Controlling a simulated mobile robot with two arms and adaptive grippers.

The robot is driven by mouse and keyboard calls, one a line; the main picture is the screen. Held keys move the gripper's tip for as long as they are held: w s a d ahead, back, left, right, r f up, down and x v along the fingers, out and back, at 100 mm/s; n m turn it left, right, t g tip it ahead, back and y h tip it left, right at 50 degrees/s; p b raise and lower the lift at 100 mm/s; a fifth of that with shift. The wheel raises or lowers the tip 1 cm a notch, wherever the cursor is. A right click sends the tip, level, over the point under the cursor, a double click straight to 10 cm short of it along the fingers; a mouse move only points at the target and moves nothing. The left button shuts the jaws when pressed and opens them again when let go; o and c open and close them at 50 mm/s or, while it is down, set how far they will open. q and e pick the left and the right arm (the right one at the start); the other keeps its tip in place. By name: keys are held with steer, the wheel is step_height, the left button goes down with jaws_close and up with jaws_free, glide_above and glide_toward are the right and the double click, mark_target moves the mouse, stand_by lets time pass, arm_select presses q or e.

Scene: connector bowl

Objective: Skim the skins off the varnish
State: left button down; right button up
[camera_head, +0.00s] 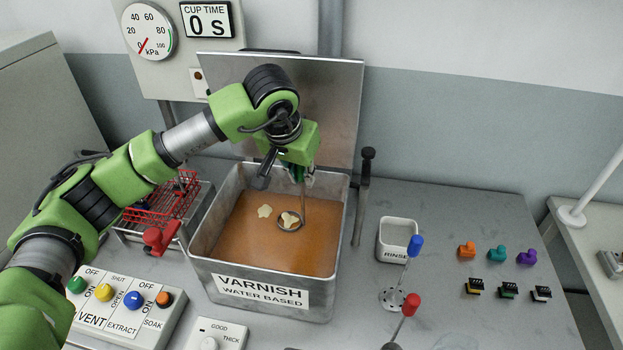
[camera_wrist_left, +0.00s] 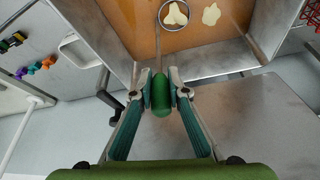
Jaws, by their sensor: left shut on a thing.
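The varnish tank (camera_head: 262,296) is an open metal box of orange-brown varnish (camera_head: 245,240), labelled water based. Two pale skins show in it: one skin (camera_head: 264,211) lies free on the left, and another skin (camera_head: 287,218) lies within the ring of the skimmer (camera_head: 291,226). My left gripper (camera_head: 300,177) is above the back of the tank, shut on the skimmer's green handle (camera_wrist_left: 161,95), with the shaft reaching down to the varnish. The left wrist view shows one skin (camera_wrist_left: 176,15) in the ring and the other (camera_wrist_left: 211,14) beside it. My right gripper is not in view.
The tank's metal lid (camera_head: 335,110) stands raised behind it. A white rinse cup (camera_head: 397,240) stands right of the tank, near blue and red levers. A red wire rack (camera_head: 165,205) is at left, above a button panel (camera_head: 128,312). Several small coloured connectors lie at right.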

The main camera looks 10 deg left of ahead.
arm_select(q)
steer(key=shift+a+b, duration=0.85)
steer(key=shift+a, duration=2.2)
steer(key=s+d+b, duration=0.1)
steer(key=s+d, duration=0.3)
steer(key=shift+s+d+b, duration=0.3)
steer(key=shift+s+d, duration=0.05)
steer(key=shift+s, duration=0.05)
steer(key=shift+r, duration=0.1)
